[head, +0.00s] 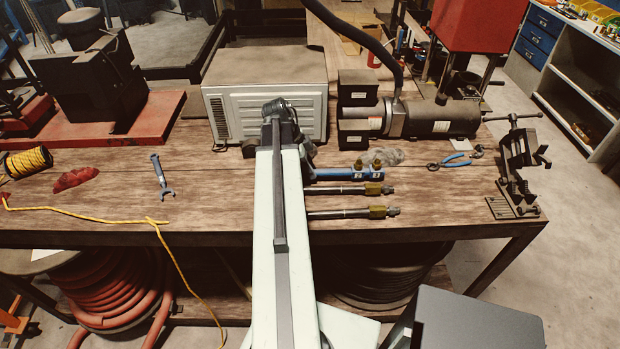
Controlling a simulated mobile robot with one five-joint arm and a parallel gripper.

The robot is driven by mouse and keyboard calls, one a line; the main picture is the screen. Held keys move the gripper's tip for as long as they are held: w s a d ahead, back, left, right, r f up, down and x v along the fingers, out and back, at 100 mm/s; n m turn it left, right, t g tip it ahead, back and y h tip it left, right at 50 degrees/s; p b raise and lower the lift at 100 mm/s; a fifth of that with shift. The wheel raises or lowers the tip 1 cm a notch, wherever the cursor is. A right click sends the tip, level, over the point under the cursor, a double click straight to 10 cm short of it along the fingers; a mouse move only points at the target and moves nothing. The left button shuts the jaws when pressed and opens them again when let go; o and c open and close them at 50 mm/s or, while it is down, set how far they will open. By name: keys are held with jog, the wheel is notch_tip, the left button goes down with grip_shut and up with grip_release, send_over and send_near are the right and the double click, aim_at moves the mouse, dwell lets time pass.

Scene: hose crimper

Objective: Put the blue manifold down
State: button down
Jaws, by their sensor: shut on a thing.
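The blue manifold (343,174) is a short blue bar with brass fittings on top, to the right of my arm's far end. It lies roughly level, just behind two dark hoses with brass ends. My gripper (308,164) is mostly hidden behind my own arm; a dark part of it shows at the manifold's left end. It is shut on the manifold. The manifold's left end is hidden. I cannot tell whether its underside touches the wooden table (230,210) or is slightly above it.
Two hoses with brass ends (377,189) (377,212) lie in front of the manifold. A motor pump (440,118) and white box (265,90) stand behind. Blue pliers (450,161) and a vise (518,170) are right. A wrench (161,175) lies left; the table front right is clear.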

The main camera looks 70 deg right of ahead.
notch_tip(320, 180, down, 2)
jog(key=shift+f+b, duration=0.2)
jog(key=shift+b, duration=0.35)
jog(key=shift+r, duration=0.2)
jog(key=c, duration=1.2)
grip_release()
jog(key=shift+f, duration=0.1)
jog(key=shift+c, duration=0.2)
jog(key=p+v, duration=1.1)
jog(key=v, duration=0.1)
jog(key=shift+r+p, duration=0.2)
jog(key=shift+p, duration=0.15)
jog(key=shift+f, duration=0.15)
